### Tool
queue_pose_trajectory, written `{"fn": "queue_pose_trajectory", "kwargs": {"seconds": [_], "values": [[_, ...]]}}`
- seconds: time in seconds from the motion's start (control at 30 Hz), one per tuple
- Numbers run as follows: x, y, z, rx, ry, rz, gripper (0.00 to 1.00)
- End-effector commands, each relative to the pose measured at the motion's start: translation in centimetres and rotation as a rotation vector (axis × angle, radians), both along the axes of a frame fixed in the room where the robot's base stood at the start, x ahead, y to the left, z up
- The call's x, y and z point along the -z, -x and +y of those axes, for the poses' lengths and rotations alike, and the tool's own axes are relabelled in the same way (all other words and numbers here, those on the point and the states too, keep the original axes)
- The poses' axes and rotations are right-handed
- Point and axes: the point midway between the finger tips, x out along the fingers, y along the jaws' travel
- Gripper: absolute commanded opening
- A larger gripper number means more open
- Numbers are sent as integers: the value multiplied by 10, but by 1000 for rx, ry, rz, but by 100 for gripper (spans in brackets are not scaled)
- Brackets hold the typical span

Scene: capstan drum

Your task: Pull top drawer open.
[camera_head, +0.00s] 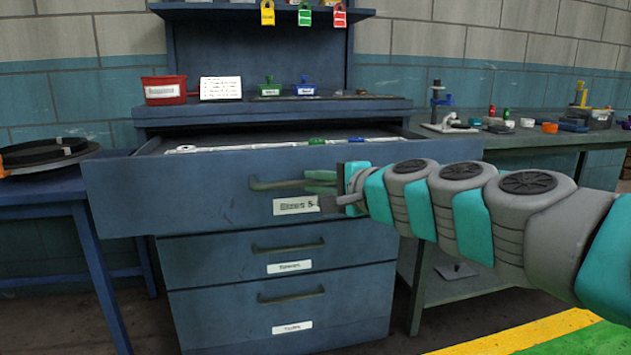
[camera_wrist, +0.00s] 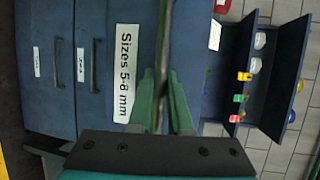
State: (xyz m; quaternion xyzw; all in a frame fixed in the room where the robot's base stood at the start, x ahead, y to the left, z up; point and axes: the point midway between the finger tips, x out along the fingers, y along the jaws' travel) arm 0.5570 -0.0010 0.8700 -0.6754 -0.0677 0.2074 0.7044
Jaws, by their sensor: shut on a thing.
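The top drawer (camera_head: 160,195) of the blue cabinet is pulled out, its front standing well forward of the two drawers below. In the head view its open top shows a white strip and small green and blue items inside. Its bar handle (camera_head: 270,184) runs across the front above a white label. My gripper (camera_head: 325,185) reaches in from the right and is shut on the handle. In the wrist view my gripper (camera_wrist: 163,100) has its green fingers on either side of the handle (camera_wrist: 163,60), beside the label reading "Sizes 5-8 mm" (camera_wrist: 125,72).
The middle drawer (camera_head: 215,260) and bottom drawer (camera_head: 225,305) are closed. A red bin (camera_head: 163,89) and a white card (camera_head: 221,88) stand on the cabinet top. Colored padlocks (camera_head: 304,14) hang above. A side bench (camera_head: 540,142) stands right, a blue table (camera_head: 50,188) left.

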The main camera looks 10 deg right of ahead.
Motion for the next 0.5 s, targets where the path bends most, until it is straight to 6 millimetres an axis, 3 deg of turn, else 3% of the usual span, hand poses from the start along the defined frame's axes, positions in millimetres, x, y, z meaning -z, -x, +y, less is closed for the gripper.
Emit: {"fn": "queue_pose_trajectory", "kwargs": {"seconds": [0.07, 0.1, 0.33, 0.5], "values": [[1, 0, 0, 1, 1, 2, 0], [1, 0, 0, 1, 1, 2, 20], [1, 0, 0, 1, 1, 1, 45], [0, 0, 0, 1, 1, 0, 47]]}}
